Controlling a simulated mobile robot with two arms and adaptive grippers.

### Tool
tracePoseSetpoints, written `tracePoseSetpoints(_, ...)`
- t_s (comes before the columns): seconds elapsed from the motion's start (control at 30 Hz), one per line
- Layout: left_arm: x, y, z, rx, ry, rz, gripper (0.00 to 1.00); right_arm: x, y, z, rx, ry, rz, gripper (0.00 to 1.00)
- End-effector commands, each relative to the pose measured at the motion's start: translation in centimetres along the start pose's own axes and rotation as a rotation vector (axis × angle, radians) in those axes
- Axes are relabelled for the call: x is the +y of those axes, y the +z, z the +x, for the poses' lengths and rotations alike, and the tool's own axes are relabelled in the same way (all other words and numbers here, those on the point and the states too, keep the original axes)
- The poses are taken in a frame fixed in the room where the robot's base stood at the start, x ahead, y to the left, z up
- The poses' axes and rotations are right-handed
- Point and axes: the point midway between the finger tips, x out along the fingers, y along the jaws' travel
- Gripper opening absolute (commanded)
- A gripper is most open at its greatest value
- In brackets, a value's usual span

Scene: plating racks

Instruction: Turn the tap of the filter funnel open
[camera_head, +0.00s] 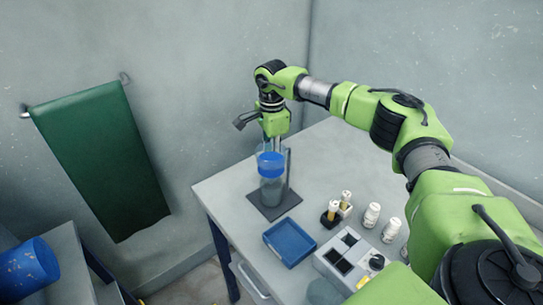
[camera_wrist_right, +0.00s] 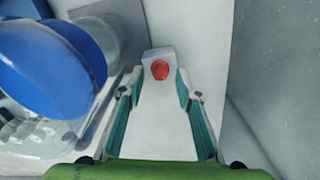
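The filter funnel (camera_head: 271,187) is a clear vessel with a blue top, upright on a dark base plate (camera_head: 270,208) with a rod, at the table's far left. The blue top (camera_wrist_right: 55,65) fills the left of the right wrist view. My right gripper (camera_head: 277,140) is above and behind the funnel. In the wrist view its teal-padded fingers (camera_wrist_right: 158,92) are apart and empty. A red round piece (camera_wrist_right: 160,69) on a pale block shows just beyond the fingertips; I cannot tell whether it is the tap. My left gripper is out of view.
A green cloth (camera_head: 100,155) hangs on the left wall. A blue container (camera_head: 27,268) lies at lower left.

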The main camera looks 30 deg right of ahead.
Motion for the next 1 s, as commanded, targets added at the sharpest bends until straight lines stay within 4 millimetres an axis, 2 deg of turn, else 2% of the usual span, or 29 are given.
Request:
tracePoseSetpoints(0.13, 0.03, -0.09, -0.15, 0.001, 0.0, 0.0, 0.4, 0.02, 0.01, 0.68, 0.0, 0.0, -0.001, 0.31)
tracePoseSetpoints(0.37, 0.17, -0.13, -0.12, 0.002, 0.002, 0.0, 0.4, 0.0, 0.01, 0.73, 0.0, 0.0, -0.001, 0.31)
tracePoseSetpoints(0.5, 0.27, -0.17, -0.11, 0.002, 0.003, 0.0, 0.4, 0.0, 0.02, 0.71, 0.0, 0.0, -0.001, 0.0)
tracePoseSetpoints(0.83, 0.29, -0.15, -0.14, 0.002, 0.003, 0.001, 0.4, 0.0, 0.03, 0.65, 0.0, -0.001, 0.016, 0.0)
tracePoseSetpoints(1.0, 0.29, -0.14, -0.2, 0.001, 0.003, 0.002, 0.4, -0.03, 0.06, 0.6, 0.0, -0.002, 0.077, 0.0)
